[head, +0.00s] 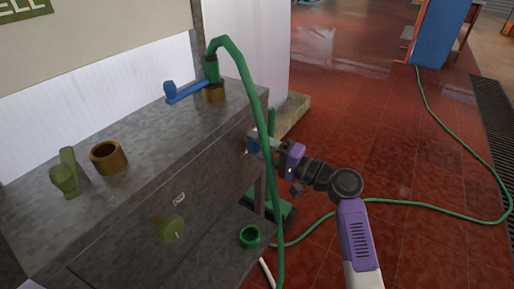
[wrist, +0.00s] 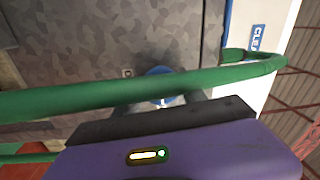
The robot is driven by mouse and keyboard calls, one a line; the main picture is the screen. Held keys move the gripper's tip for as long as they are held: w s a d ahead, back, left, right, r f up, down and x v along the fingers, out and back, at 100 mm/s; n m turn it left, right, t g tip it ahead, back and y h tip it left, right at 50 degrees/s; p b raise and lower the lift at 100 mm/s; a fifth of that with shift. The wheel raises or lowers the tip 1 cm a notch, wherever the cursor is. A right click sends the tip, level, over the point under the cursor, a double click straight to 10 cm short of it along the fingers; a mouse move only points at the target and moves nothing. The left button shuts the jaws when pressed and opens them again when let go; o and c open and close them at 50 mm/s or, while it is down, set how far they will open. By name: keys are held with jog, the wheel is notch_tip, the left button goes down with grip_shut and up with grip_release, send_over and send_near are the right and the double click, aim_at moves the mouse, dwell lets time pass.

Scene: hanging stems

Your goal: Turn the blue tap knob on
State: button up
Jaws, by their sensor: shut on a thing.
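The blue tap knob (head: 249,148) sits on the front face of the grey metal cabinet, near its right end. My gripper (head: 256,144) is at the knob, reaching in from the right, and is shut on it. In the wrist view the top of the blue knob (wrist: 160,70) shows above the green hose, with a small blue part bearing a white mark below the hose. The hose and the gripper hide the rest of the knob, so its turn angle cannot be read.
The green hose (head: 252,82) hangs from a brass fitting beside a blue lever (head: 186,92), passing close to my gripper. An olive knob (head: 171,228) is on the cabinet front (head: 120,235). A brass ring (head: 107,158) stands on top.

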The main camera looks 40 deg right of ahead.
jog(key=shift+r, duration=0.1)
jog(key=o, duration=1.3)
jog(key=shift+o, duration=0.2)
jog(key=v, duration=0.7)
jog(key=shift+s+p, duration=0.4)
jog(key=shift+p, duration=0.05)
jog(key=shift+d, duration=0.15)
